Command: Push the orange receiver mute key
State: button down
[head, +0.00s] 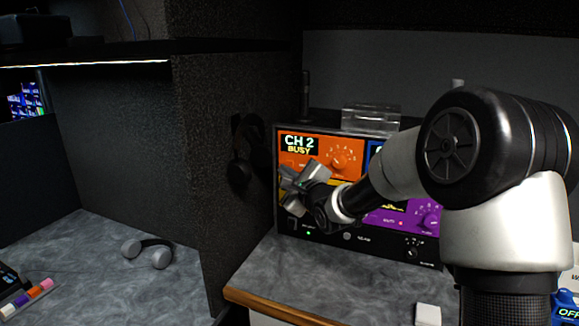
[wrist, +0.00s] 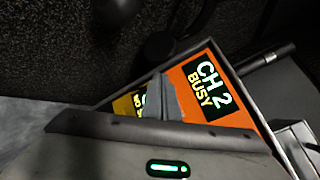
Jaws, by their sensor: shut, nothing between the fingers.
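The orange receiver (head: 322,149) is the upper left module of a rack unit; its display reads CH 2 BUSY and it has an orange knob (head: 341,163). My gripper (head: 290,185) is shut and empty, in front of the lower left of the orange module. In the wrist view the orange receiver (wrist: 240,116) appears tilted, and the gray fingers (wrist: 165,97) overlap its left edge. The mute key is not clearly seen; the gripper covers part of the panel's lower left. Whether the fingers touch the panel I cannot tell.
A yellow module (wrist: 128,103) lies below the orange one, and a purple module (head: 400,218) sits at lower right. The rack unit (head: 360,243) stands on a gray counter (head: 270,265) beside a dark partition (head: 210,180).

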jog(key=s, duration=0.1)
jog(key=s+a, duration=0.1)
jog(key=s, duration=0.2)
jog(key=shift+s+a+b, duration=0.2)
jog(key=shift+a+b, duration=0.1)
jog(key=shift+b, duration=0.1)
